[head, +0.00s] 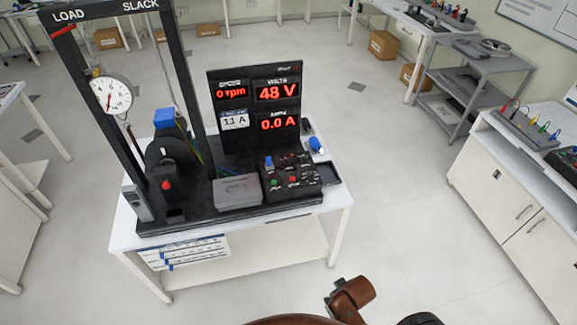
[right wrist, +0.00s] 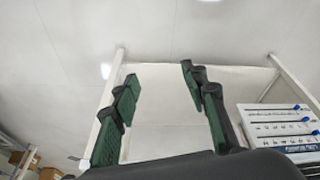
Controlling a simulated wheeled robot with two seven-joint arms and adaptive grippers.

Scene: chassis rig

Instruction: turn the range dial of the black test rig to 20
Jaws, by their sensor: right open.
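The black test rig (head: 270,208) stands on a white table (head: 335,203). Its display panel (head: 256,155) reads 0 rpm, 48 V and 0.0 A, and a small card (head: 234,120) on it reads 11 A. A black control box (head: 290,178) at the rig's front right carries a green and a red button and several dark controls. I cannot single out the range dial or read its setting. My right gripper (right wrist: 160,80) is open and empty in the right wrist view, with the table's legs and underside beyond it. My left gripper is not in view.
A tall frame with a round gauge (head: 108,95) rises at the rig's left. A grey box (head: 237,191) sits left of the control box. A white cabinet (head: 510,190) stands at right. The floor (head: 400,220) between table and cabinet is clear.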

